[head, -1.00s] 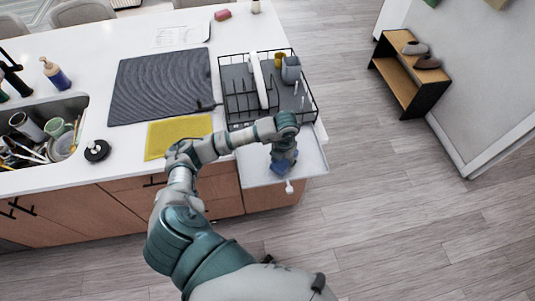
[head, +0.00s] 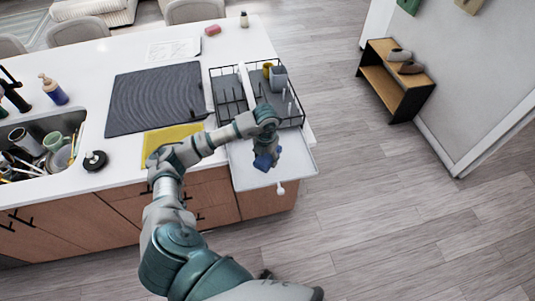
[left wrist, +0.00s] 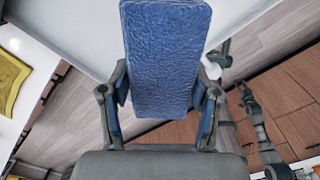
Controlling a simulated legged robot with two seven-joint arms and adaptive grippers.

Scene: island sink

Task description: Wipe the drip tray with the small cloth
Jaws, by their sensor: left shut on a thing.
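The small blue cloth (head: 263,161) is held in my left gripper (head: 266,151) above the drip tray. In the left wrist view the cloth (left wrist: 165,60) is a textured, flat blue piece reaching out between the two fingers of the left gripper (left wrist: 160,105). The drip tray (head: 297,163) is a pale, flat tray sticking out past the counter's front edge, below the dish rack, with a small white spout at its front. I cannot tell whether the cloth touches the tray. My right gripper is not in view.
The black wire dish rack (head: 303,118) with cups stands behind the tray. A yellow mat (head: 155,141) and a dark ribbed mat (head: 150,98) lie to its left. The sink (head: 50,125) holds dishes. Open floor lies right of the island.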

